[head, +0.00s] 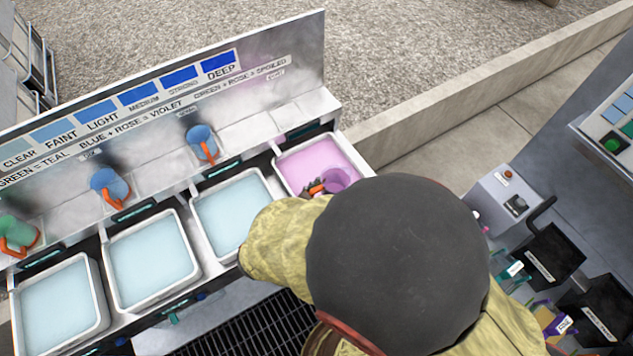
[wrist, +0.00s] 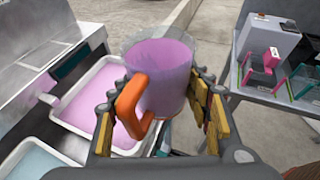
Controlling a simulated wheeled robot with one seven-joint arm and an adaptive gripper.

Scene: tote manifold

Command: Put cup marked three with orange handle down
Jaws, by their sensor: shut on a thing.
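A clear cup with an orange handle (wrist: 170,75) holds pink-violet liquid and stands roughly upright between the fingers of my gripper (wrist: 152,105). The fingers are shut around its sides, with the handle facing the wrist camera. No number shows on the side I see. In the head view the cup (head: 337,179) appears over the near right part of the pink-filled tote (head: 350,150). My gripper (head: 318,188) is mostly hidden there by my arm. I cannot tell the cup's height above the tote.
Blue cups with orange handles (head: 203,144) (head: 110,187) and a green one (head: 17,236) stand on the ledge behind the totes. Pale blue totes (head: 232,212) (head: 152,258) (head: 60,305) line up to the left. A side bench with a grey box (head: 507,194) and black bins (head: 550,252) is at right.

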